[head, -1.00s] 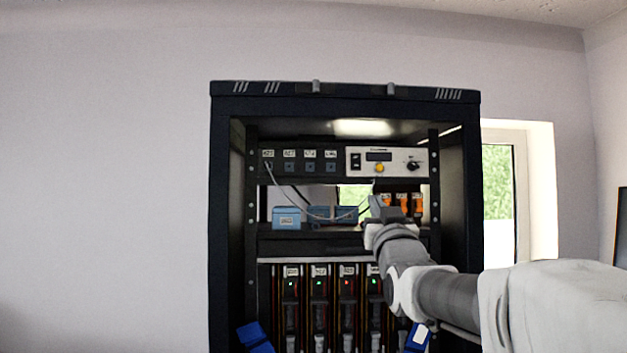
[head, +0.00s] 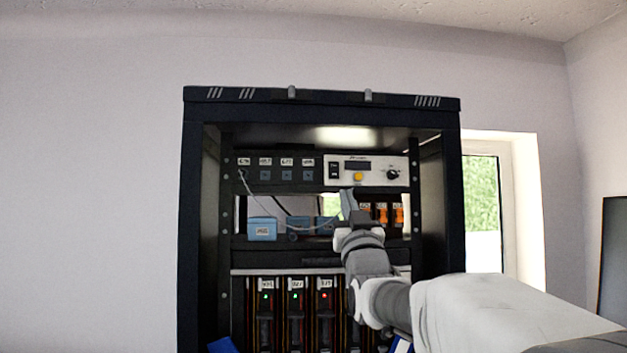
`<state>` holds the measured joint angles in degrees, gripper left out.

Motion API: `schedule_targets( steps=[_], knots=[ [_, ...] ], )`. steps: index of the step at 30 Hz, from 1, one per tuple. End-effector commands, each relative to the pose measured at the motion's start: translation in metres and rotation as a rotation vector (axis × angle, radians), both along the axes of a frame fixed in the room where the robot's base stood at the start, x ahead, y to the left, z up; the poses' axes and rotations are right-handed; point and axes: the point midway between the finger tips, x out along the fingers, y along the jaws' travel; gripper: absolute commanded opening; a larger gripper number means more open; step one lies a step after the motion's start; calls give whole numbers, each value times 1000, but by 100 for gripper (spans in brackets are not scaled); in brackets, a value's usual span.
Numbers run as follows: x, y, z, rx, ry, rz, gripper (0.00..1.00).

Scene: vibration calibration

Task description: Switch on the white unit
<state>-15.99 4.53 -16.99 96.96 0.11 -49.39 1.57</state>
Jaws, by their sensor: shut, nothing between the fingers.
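The white unit (head: 376,180) is a pale front panel in the upper right of the black rack. It carries a black rocker switch (head: 334,171) at its left end, a small dark display (head: 357,165), a yellow-orange button (head: 358,177) and a black knob (head: 393,174) on the right. My gripper (head: 347,194) is shut and empty. Its tip points up just below the unit's lower edge, below and slightly left of the yellow button. Whether the tip touches the panel cannot be told. My wrist hides part of the shelf behind it.
The black rack (head: 193,220) frames everything. A dark panel with labelled sockets (head: 275,175) lies left of the unit. Blue boxes (head: 262,229) with cables stand on the shelf below. Orange switches (head: 382,214) sit right of my gripper. Modules with lights (head: 296,305) fill the lower bay.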

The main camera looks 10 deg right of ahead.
Motion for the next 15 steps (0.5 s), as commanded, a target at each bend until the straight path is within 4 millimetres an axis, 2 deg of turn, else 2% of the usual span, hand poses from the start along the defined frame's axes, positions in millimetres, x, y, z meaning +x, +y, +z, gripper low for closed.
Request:
schedule_targets(
  steps=[15],
  knots=[
    [73, 1, 60, -2, 2, 0, 0]
  ],
)
